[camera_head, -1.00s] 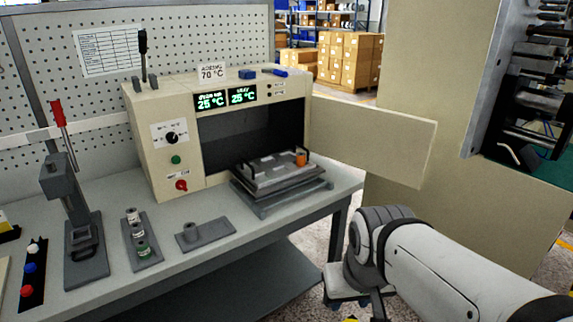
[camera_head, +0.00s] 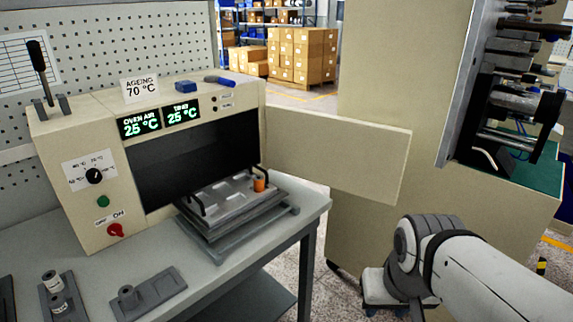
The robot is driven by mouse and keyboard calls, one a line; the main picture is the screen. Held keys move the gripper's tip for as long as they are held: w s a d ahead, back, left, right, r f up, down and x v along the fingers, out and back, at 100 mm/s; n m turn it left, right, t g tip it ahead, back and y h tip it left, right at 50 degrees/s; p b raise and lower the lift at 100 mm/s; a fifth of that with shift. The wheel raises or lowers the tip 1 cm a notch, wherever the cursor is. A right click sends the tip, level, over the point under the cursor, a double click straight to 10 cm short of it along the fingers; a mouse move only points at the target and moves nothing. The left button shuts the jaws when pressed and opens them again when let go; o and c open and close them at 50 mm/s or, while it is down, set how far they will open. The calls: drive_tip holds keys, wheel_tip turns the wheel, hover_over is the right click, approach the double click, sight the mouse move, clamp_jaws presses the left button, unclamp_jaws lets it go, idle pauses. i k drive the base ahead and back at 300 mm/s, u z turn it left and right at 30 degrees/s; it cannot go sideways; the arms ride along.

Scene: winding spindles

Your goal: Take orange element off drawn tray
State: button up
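The orange element (camera_head: 259,184) is a small upright cylinder near the right end of the drawn tray (camera_head: 222,207). The tray is dark grey with shallow recesses and a black handle at each end. It sits in front of the open oven (camera_head: 90,160), on a grey support (camera_head: 240,238) at the bench's right end. My arm enters at the lower right, to the right of the bench and apart from the tray. My gripper's fingers do not show in the view.
The oven door (camera_head: 340,150) stands open to the right, beside the tray. A grey fixture plate (camera_head: 148,292) and a holder with grey cylinders (camera_head: 58,292) lie on the bench at lower left. A machine (camera_head: 505,100) stands at the right. Floor shows between bench and arm.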

sight(259, 181)
drive_tip(key=z, duration=0.05)
drive_tip(key=i, duration=1.05)
drive_tip(key=u, duration=0.5)
